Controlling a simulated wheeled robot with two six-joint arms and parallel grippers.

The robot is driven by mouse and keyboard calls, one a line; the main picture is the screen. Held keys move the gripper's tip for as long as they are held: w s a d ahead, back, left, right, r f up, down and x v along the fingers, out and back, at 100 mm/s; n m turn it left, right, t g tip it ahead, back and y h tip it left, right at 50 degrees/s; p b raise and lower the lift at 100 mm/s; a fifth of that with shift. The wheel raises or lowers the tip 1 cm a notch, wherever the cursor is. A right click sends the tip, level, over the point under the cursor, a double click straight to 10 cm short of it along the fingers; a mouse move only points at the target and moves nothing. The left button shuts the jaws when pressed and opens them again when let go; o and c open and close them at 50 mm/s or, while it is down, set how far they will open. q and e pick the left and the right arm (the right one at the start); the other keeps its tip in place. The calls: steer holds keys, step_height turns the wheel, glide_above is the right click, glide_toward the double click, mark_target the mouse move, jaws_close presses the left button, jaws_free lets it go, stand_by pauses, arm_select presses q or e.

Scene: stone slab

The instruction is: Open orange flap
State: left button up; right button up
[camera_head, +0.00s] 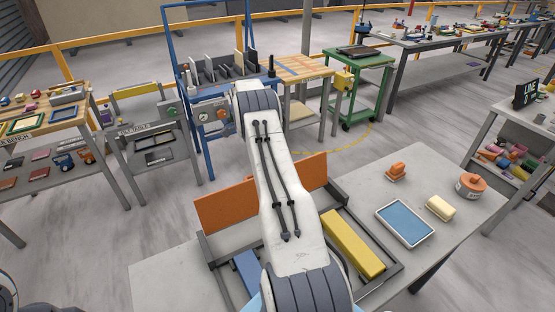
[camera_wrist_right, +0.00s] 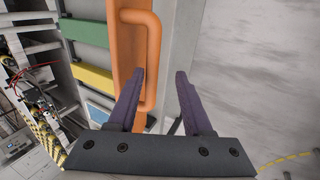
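The orange flap (camera_head: 225,207) stands upright at the far edge of a grey frame on the stone slab in the head view. Its middle is hidden behind my right arm. In the right wrist view the orange flap (camera_wrist_right: 125,50) shows close up with its orange loop handle (camera_wrist_right: 155,50). My right gripper (camera_wrist_right: 160,73) is open, its two purple fingers apart. The handle's bar lies between them in the picture, with the left finger overlapping the loop opening; contact cannot be told. My left gripper is not in view.
The grey frame (camera_head: 385,283) holds a yellow block (camera_head: 352,243) and a blue block (camera_head: 248,272). To the right on the slab (camera_head: 420,165) are a blue-topped tray (camera_head: 404,222), a cream block (camera_head: 440,208), an orange-topped jar (camera_head: 470,186) and an orange object (camera_head: 396,172).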

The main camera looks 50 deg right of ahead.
steer(key=s+d+r+b, duration=0.4)
steer(key=s+r, duration=0.5)
steer(key=s, duration=0.2)
steer(key=shift+d+r+b, duration=0.3)
steer(key=shift+r+b, duration=0.1)
steer(key=shift+w, duration=0.1)
